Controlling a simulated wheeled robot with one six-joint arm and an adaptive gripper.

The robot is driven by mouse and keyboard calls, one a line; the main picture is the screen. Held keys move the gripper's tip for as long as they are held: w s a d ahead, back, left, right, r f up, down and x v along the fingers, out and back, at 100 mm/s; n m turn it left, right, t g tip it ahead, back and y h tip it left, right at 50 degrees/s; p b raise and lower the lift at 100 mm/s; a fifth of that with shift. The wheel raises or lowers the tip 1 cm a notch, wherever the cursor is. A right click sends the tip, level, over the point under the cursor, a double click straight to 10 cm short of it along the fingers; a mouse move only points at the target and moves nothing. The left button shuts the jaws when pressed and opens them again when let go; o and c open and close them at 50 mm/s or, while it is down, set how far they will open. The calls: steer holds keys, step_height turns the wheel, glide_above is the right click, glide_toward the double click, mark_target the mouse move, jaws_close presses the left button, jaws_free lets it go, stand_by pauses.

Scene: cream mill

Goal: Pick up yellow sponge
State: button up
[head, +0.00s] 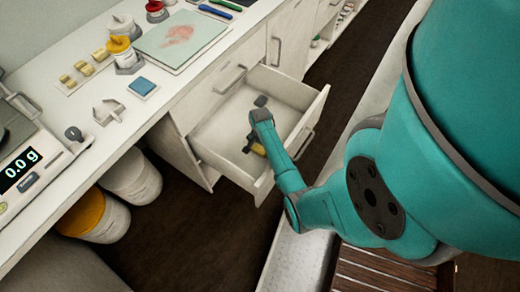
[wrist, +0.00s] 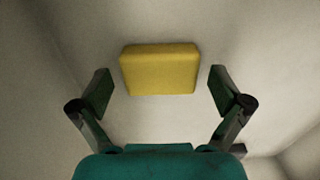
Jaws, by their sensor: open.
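The yellow sponge (wrist: 159,70) is a rectangular block lying flat on the pale drawer floor in the wrist view. My gripper (wrist: 159,90) is open and empty, with one finger to the left and one to the right of the sponge's near part; neither finger touches it. In the head view, my gripper (head: 257,148) reaches down into the open drawer (head: 293,87). Only a small yellow patch of the sponge shows there, beside my gripper; the rest is hidden behind my arm.
The drawer walls surround my gripper. The white counter (head: 62,110) above carries a scale (head: 22,165), a blue square pad (head: 142,86), a green board (head: 180,40) and several lidded tubs. White buckets (head: 132,178) stand under the counter.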

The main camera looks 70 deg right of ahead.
steer(key=c, duration=0.8)
step_height(320, 180, up, 10)
stand_by(0.5)
steer(key=shift+o, duration=0.2)
